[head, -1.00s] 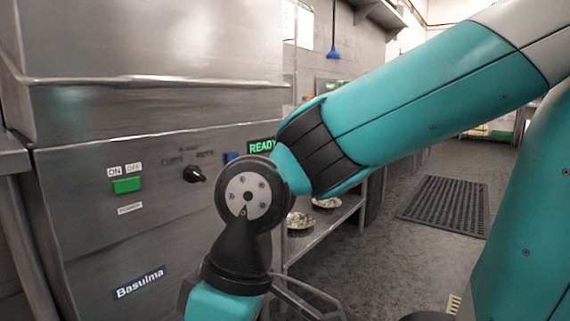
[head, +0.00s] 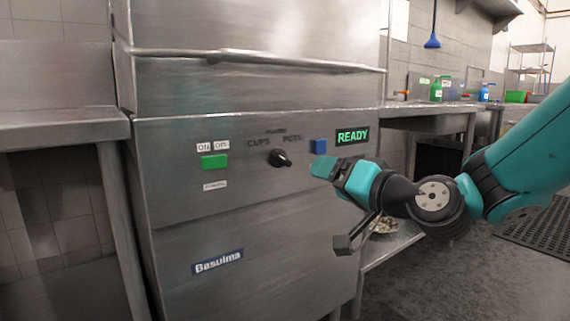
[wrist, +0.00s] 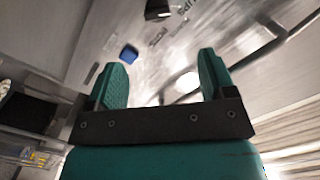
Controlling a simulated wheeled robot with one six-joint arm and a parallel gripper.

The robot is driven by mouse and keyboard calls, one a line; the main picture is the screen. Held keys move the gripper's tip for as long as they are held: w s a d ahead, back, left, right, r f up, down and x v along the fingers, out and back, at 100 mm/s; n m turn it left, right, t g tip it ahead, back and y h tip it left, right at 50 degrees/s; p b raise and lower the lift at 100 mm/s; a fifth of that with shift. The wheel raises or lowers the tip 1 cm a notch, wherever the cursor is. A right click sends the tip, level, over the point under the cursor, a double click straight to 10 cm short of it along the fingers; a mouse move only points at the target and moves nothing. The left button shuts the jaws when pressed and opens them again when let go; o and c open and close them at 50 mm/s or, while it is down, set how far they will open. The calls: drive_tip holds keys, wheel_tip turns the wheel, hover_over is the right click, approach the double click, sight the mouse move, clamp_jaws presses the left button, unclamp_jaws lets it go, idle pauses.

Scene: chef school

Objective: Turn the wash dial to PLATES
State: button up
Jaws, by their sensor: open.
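The wash dial (head: 280,158) is a black knob on the steel front of the dishwasher (head: 250,110). Its narrow end points right and slightly down. CUPS is printed at its upper left and POTS at its upper right; a small label between and above them is too blurred to read. My gripper (head: 324,168) is right of the dial in the head view, apart from it and empty. In the wrist view my gripper (wrist: 161,72) shows two teal fingers spread wide; the dial (wrist: 158,10) is cut by the top edge, beyond the fingertips.
A blue button (head: 318,146) and a green READY display (head: 352,136) are right of the dial. A green button (head: 214,162) under ON/OFF is left. A steel counter (head: 60,122) adjoins the left side. A shelf with a dish (head: 384,225) is at lower right.

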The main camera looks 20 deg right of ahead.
drive_tip(key=d, duration=0.1)
drive_tip(key=p, duration=1.8)
approach(287, 158)
drive_tip(key=shift+m+t, duration=0.3)
drive_tip(key=x, duration=0.9)
drive_tip(key=shift+r, duration=0.1)
drive_tip(key=shift+w+a+p, duration=0.25)
drive_tip(key=shift+w+p, duration=0.25)
drive_tip(key=shift+w, duration=0.1)
drive_tip(key=shift+w+f, duration=0.3)
drive_tip(key=shift+w, duration=0.05)
drive_tip(key=c, duration=0.9)
